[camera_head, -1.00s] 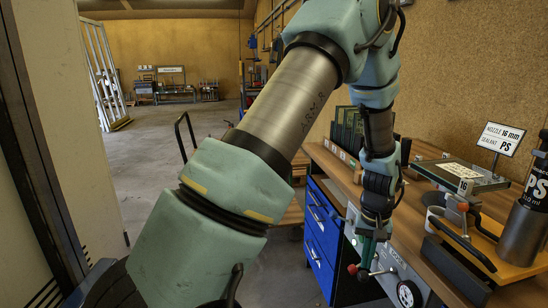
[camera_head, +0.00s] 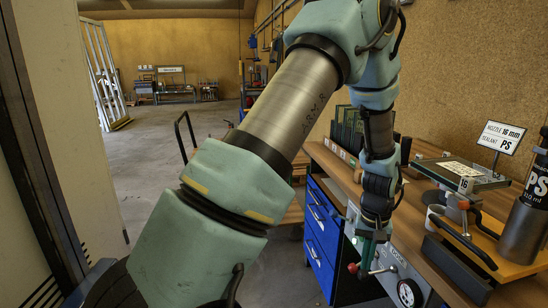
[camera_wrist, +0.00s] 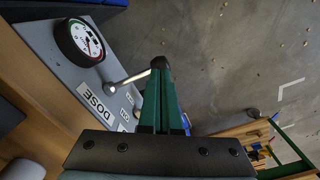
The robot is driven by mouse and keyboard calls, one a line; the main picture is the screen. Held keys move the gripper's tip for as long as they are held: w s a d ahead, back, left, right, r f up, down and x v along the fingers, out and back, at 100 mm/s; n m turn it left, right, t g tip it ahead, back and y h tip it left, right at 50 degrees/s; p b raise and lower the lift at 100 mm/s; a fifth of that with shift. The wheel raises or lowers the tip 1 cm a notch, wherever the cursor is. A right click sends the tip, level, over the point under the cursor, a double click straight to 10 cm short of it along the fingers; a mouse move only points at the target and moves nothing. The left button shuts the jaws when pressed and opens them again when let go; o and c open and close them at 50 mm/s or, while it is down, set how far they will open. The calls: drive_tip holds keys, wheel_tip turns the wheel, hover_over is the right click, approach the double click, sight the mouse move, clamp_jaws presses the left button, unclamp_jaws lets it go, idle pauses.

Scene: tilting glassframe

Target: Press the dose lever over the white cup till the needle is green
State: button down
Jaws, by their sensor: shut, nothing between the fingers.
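The dose lever (camera_wrist: 132,79) is a thin metal rod on the grey panel marked DOSE (camera_wrist: 95,101), ending in a ball knob that looks dark in the wrist view (camera_wrist: 160,62) and red in the head view (camera_head: 353,268). My gripper (camera_wrist: 161,75) is shut and empty, its green fingertips right at the knob; whether they touch it I cannot tell. It also shows in the head view (camera_head: 367,260). The round gauge (camera_wrist: 80,42) is on the same panel; its needle is too small to read surely. A white cup (camera_head: 436,217) stands on the bench, partly hidden.
A dark bottle marked PS (camera_head: 528,225) and a small sign (camera_head: 501,138) stand on the wooden bench. A black rail (camera_head: 458,268) lies near its front. Blue drawers (camera_head: 320,235) are under the bench. The floor left of the panel is open.

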sight(364, 273)
drive_tip(key=shift+f+b, duration=1.35)
drive_tip(key=shift+f, duration=1.1)
drive_tip(key=shift+r, duration=0.1)
wheel_tip(364, 273, up, 8)
drive_tip(key=p, duration=0.6)
drive_tip(key=shift+f, duration=0.25)
